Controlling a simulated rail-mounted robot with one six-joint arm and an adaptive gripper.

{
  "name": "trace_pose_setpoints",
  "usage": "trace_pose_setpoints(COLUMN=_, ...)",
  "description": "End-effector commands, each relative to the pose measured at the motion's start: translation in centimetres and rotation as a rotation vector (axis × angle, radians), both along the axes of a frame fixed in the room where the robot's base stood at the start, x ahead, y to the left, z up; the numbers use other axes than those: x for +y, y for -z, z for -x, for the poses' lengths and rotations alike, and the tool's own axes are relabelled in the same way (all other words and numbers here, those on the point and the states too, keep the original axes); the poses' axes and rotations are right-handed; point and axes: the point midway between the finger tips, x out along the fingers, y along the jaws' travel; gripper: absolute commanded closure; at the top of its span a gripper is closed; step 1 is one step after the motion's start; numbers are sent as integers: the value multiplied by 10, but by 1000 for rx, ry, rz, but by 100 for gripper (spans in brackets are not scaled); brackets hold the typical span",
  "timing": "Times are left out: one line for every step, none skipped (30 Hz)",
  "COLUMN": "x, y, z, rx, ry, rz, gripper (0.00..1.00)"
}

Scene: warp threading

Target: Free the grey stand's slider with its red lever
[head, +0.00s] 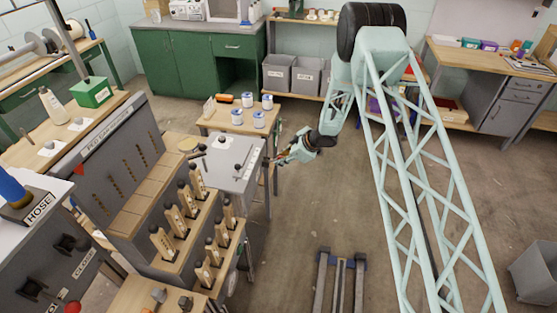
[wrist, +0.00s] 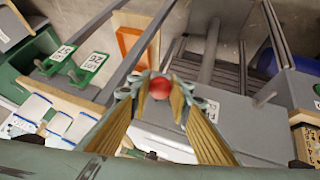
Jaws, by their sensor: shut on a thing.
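In the wrist view the red ball knob of the lever (wrist: 160,87) sits between the fingertips of my gripper (wrist: 159,92). My gripper is shut on this knob, with the two ribbed fingers on either side of it. The lever's shaft is mostly hidden behind the knob and fingers. Grey stand parts (wrist: 215,106) lie around and behind the knob. I cannot tell the slider apart there. In the head view my gripper (head: 281,159) is small, beside the right side of a grey cabinet (head: 237,170); the knob is too small to make out there.
In the head view a small wooden table (head: 215,122) with several white-and-blue pots stands behind the gripper. Open floor (head: 325,205) lies right of the gripper. Green labelled pieces (wrist: 93,67) show left in the wrist view.

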Motion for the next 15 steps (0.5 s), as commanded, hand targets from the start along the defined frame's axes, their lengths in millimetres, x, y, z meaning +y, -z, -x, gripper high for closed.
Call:
trace_pose_setpoints(x=1, y=-4, z=-2, rx=-4, ry=0, rz=-3, gripper=100)
trace_pose_setpoints(x=1, y=-4, z=-2, rx=-4, ry=0, rz=-3, gripper=100)
trace_pose_setpoints(x=0, y=-4, z=-3, rx=-4, ry=1, rz=-4, gripper=100)
trace_pose_setpoints(x=0, y=-4, z=-3, rx=-4, ry=1, rz=-4, gripper=100)
trace_pose_setpoints(x=0, y=-4, z=-3, rx=-4, ry=1, rz=-4, gripper=100)
trace_pose_setpoints(x=0, y=-4, z=-3, rx=-4, ry=1, rz=-4, gripper=100)
trace_pose_setpoints(x=0, y=-4, z=-3, rx=-4, ry=1, rz=-4, gripper=100)
trace_pose_setpoints(x=1, y=-4, z=-3, rx=-4, ry=1, rz=-5, gripper=100)
trace_pose_setpoints(x=1, y=-4, z=-3, rx=-4, ry=1, rz=-5, gripper=100)
trace_pose_setpoints(x=1, y=-4, z=-3, rx=-4, ry=1, rz=-5, gripper=100)
trace_pose_setpoints(x=1, y=-4, z=-3, rx=-4, ry=1, rz=-5, gripper=100)
trace_pose_setpoints(x=1, y=-4, z=-3, rx=-5, ry=0, rz=-4, gripper=100)
trace_pose_setpoints(x=1, y=-4, z=-3, rx=-5, ry=0, rz=-4, gripper=80)
trace_pose_setpoints(x=1, y=-4, z=-3, rx=-5, ry=0, rz=-4, gripper=78)
trace_pose_setpoints(x=1, y=-4, z=-3, rx=-5, ry=0, rz=-4, gripper=74)
